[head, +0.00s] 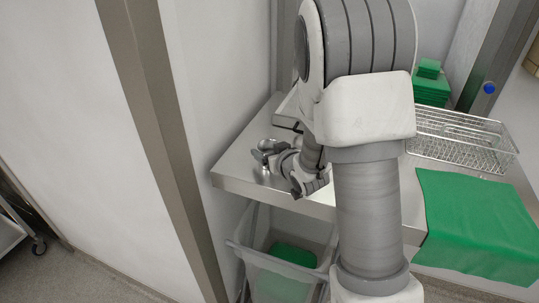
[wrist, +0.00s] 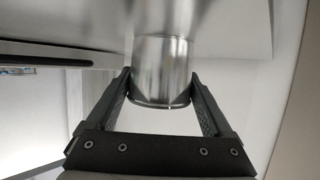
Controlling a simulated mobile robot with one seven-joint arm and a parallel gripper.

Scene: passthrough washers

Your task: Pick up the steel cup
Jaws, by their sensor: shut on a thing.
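The steel cup (wrist: 160,72) is a shiny cylinder in the upper middle of the wrist view. My gripper (wrist: 160,92) has one dark finger on each side of it, and the fingertips press against its sides. In the head view my gripper (head: 266,157) is low over the left end of the steel counter (head: 236,176), and the cup there is small and mostly hidden by the gripper. I cannot tell whether the cup's base touches the counter.
A wire basket (head: 470,150) and a green cloth (head: 478,225) are on the right of the counter, with green folded stacks (head: 431,90) behind. A clear bin (head: 275,262) stands under the counter. A wall and steel post (head: 160,130) are on the left.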

